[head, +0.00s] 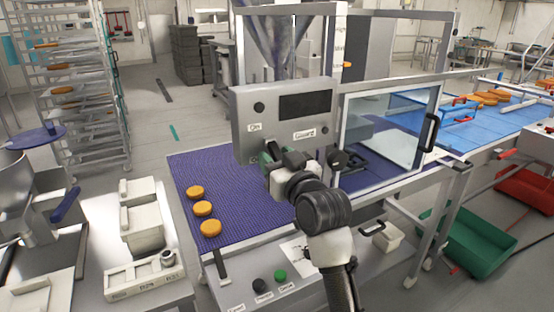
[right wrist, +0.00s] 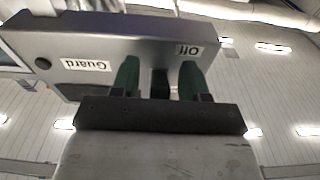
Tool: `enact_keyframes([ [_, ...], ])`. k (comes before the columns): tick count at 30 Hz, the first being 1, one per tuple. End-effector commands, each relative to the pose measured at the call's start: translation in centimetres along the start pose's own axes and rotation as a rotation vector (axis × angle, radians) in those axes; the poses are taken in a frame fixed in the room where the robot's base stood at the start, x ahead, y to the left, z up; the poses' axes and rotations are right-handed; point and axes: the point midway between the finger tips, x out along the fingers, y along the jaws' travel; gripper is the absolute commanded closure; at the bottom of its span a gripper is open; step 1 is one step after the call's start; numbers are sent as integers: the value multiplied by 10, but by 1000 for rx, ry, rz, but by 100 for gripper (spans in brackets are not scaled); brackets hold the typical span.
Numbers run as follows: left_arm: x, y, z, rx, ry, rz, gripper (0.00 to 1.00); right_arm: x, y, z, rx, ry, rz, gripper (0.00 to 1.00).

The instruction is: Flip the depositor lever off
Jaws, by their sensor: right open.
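The depositor's grey control box (head: 245,125) stands above the purple belt in the head view, with a dark screen and labels reading On and Guard. My right gripper (head: 270,156) is at the lower left of this box's front and covers part of it. In the right wrist view the green fingers of my right gripper (right wrist: 159,82) are apart, on either side of a dark upright piece (right wrist: 160,84), which looks like the lever. Contact with it cannot be told. My left gripper is not in view.
Several orange rounds (head: 203,208) lie on the purple belt (head: 185,170) at left. A clear guard door (head: 390,125) is right of the box. Black and green buttons (head: 280,275) are on the front panel. White containers (head: 143,215) stand at left.

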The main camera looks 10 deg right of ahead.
Motion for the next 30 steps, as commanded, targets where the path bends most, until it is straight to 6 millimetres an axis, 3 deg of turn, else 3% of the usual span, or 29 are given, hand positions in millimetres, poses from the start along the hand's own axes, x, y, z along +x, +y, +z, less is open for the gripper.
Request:
enact_keyframes([
  [7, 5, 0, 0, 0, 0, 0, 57, -16, 0, 2, 0, 2, 1, 55],
  [15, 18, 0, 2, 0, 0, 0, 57, -70, 0, 3, -1, 1, 1, 55],
  [21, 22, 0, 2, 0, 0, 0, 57, -99, 0, 2, 0, 0, 0, 55],
  [30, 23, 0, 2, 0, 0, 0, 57, -108, 0, 0, 0, 0, 0, 55],
])
